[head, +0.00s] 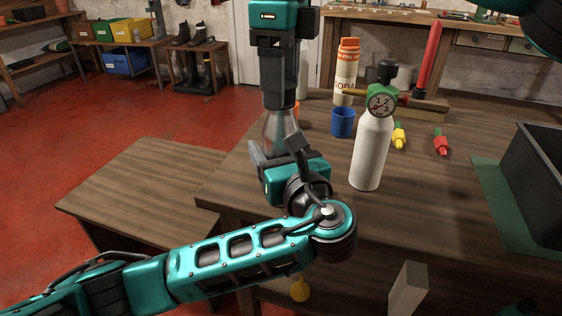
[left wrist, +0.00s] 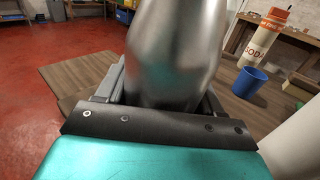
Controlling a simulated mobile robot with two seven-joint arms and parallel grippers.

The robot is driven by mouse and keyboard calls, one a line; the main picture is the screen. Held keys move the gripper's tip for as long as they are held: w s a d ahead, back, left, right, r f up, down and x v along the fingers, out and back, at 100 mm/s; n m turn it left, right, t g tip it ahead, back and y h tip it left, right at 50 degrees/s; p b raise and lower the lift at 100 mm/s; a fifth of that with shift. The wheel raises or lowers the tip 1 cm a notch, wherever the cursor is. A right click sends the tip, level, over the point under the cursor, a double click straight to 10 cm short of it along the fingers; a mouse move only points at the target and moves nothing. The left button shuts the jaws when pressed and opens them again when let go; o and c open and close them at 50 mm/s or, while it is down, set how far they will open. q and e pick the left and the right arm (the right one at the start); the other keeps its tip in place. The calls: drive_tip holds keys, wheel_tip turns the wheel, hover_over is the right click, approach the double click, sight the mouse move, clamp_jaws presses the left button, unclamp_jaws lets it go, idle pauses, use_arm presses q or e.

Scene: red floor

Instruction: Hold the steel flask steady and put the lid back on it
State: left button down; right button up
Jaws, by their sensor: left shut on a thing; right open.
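The steel flask (head: 281,128) stands upright near the table's left edge. In the left wrist view its shiny grey body (left wrist: 175,50) fills the middle, between the jaws. My left gripper (head: 268,160) is shut on the flask from the front. My right gripper (head: 279,102) points straight down from above, right over the flask's top. It is open, but its fingertips are hard to make out. The flask's mouth is hidden by the right gripper and is out of the left wrist picture. I cannot make out the lid in either view.
A blue cup (head: 343,122), an orange-and-white soda bottle (head: 346,72) and a white cylinder (head: 370,155) with a green gauge stand right of the flask. Yellow (head: 399,137) and red (head: 441,145) plugs lie farther right. A black crate (head: 530,185) is at the right edge.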

drive_tip(key=shift+f, duration=0.1)
drive_tip(key=c, duration=1.1)
drive_tip(key=shift+o, duration=0.2)
drive_tip(key=o, duration=1.2)
drive_tip(key=shift+o, duration=0.2)
wheel_tip(320, 180, up, 12)
